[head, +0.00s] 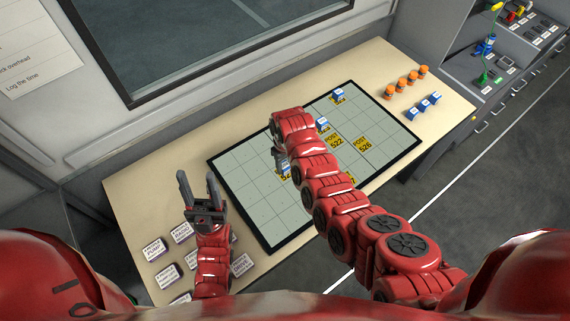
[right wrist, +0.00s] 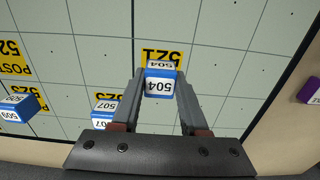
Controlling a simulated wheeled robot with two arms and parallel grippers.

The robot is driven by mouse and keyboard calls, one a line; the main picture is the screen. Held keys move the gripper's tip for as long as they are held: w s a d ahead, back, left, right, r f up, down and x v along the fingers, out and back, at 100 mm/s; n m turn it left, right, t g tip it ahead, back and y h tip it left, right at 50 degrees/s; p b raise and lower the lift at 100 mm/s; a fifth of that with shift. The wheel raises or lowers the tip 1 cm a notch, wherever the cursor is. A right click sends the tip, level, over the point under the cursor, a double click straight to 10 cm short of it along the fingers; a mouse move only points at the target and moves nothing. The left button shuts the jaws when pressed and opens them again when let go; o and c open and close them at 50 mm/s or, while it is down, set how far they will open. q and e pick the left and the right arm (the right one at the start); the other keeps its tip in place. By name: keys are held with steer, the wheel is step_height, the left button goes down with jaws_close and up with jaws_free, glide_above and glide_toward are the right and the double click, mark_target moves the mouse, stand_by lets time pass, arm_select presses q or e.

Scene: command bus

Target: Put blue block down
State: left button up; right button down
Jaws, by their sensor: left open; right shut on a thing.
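My right gripper (right wrist: 160,88) is shut on a blue block with a white top marked 504 (right wrist: 160,84). It is over the left part of the gridded board (head: 235,170), beside a yellow label reading 521 (right wrist: 150,54). In the head view my right arm partly hides this block (head: 284,168). I cannot tell whether it touches the board. Blue blocks marked 507 (right wrist: 104,107) and 509 (right wrist: 18,108) stand on the board by other yellow labels. My left gripper (head: 196,178) is open and empty, left of the board.
White-topped labelled blocks (head: 154,249) lie at the table's near left; a purple-sided one (right wrist: 312,92) shows in the wrist view. Orange pieces (head: 406,80) and blue blocks (head: 423,106) line the right end of the table (head: 455,103). My right arm crosses the board.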

steer(key=shift+f, duration=0.15)
steer(key=shift+c, duration=2.1)
jaws_free()
